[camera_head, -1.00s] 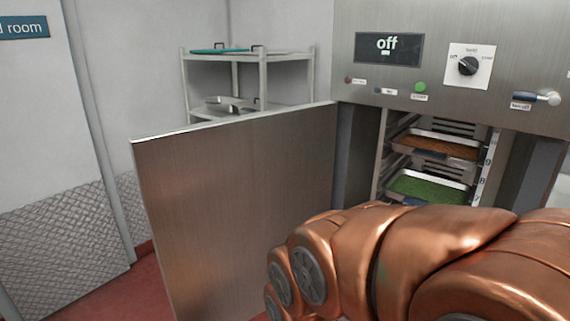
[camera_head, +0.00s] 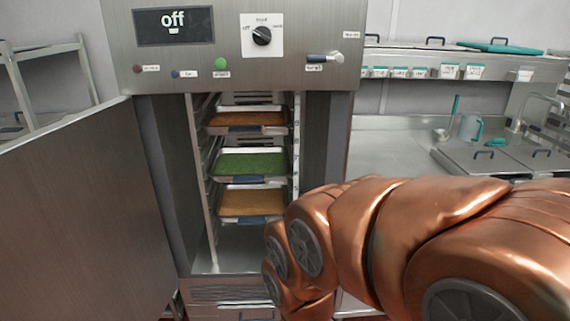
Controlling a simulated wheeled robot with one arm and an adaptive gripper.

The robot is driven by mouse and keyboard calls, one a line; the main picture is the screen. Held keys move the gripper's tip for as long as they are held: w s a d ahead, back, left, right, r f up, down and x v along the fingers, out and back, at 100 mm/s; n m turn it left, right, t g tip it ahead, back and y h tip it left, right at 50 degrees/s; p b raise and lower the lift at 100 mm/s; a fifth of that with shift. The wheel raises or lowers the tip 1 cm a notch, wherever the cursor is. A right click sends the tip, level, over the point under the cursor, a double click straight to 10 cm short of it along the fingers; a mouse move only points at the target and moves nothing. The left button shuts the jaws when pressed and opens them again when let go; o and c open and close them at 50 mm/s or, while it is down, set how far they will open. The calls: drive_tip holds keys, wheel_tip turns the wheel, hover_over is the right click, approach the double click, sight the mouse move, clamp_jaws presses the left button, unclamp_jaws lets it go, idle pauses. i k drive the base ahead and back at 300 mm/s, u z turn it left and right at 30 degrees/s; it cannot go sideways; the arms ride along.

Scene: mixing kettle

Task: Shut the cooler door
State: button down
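The cooler (camera_head: 240,90) stands in the middle of the view, its front open. Its grey metal door (camera_head: 85,215) is swung wide open to the left, hinged at the cooler's left side. Inside, several trays sit on racks, among them one with orange-brown food (camera_head: 247,118), one with green food (camera_head: 250,163) and one with tan food (camera_head: 250,202). My copper-coloured arm reaches in from the lower right, in front of the cooler's lower right part. My gripper itself is not in view.
The cooler's panel reads "off" and has a dial (camera_head: 262,36) and a handle-like lever (camera_head: 325,58). A white shelf rack (camera_head: 45,75) stands behind the door.

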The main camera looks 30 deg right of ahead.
sight(83, 236)
drive_tip(key=u, duration=2.7)
drive_tip(key=i, duration=3)
drive_tip(key=z, duration=4.1)
